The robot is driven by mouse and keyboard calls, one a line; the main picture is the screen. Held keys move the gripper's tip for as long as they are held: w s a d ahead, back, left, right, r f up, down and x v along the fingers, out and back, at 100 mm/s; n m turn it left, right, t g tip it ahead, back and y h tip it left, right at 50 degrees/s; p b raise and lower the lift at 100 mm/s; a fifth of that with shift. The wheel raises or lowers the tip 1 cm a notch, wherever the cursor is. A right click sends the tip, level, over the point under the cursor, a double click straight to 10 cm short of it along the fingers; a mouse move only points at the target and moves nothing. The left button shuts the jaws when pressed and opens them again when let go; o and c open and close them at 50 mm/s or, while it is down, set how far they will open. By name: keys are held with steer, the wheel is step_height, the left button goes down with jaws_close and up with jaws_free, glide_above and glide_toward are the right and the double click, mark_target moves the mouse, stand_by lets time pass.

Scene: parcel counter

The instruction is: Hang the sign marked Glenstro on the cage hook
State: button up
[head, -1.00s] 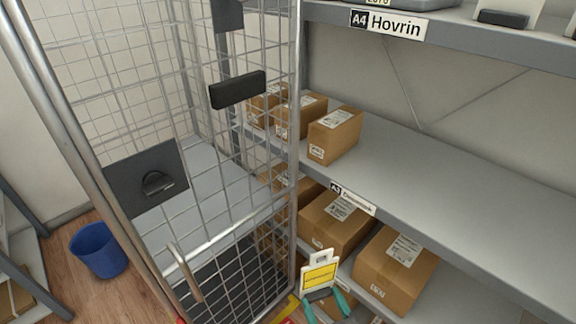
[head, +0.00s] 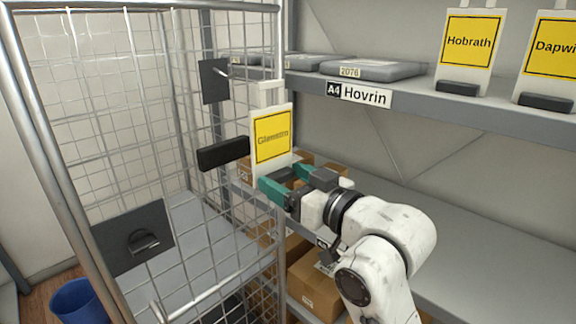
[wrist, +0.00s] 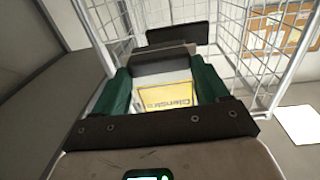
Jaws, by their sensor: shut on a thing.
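The Glenstro sign (head: 271,138) is a white plate with a yellow face and an open loop at its top. It stands nearly upright in front of the cage's right post. My gripper (head: 279,184) has teal fingers shut on the sign's lower end. In the wrist view, the sign (wrist: 165,100) appears upside down between my fingers (wrist: 163,85). The roll cage (head: 160,304) bears a dark plate with a small projecting metal hook (head: 222,72), up and left of the sign, apart from it. A lower dark plate (head: 135,238) carries a rounded metal fitting.
A black block (head: 223,152) sits on the cage mesh just left of the sign. Shelving on the right holds the Hobrath sign (head: 468,45), a second sign (head: 552,50), grey trays (head: 372,69) and cardboard parcels (head: 315,290). A blue bin (head: 78,302) stands lower left.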

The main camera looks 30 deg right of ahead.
mark_target(263, 160)
steer(key=shift+n+y, duration=0.4)
steer(key=shift+y, duration=0.2)
steer(key=r, duration=0.1)
steer(key=s+a+r, duration=0.1)
steer(key=s+r, duration=0.1)
steer(key=r, duration=0.1)
steer(key=shift+s+a, duration=0.25)
steer(key=shift+a, duration=0.05)
steer(key=shift+f+b+x, duration=0.1)
steer(key=shift+f+x, duration=0.05)
steer(key=shift+x, duration=1.3)
steer(key=shift+f+b+x, duration=0.1)
steer(key=shift+f+x, duration=0.05)
steer(key=shift+x, duration=1.35)
steer(key=shift+f+b+x, duration=0.1)
steer(key=shift+f+x, duration=0.05)
steer(key=shift+x, duration=1.3)
steer(key=shift+w+a+f, duration=0.2)
steer(key=shift+w+f, duration=0.4)
steer(key=shift+w, duration=0.05)
steer(key=shift+w+f, duration=0.1)
steer(key=shift+f, duration=0.1)
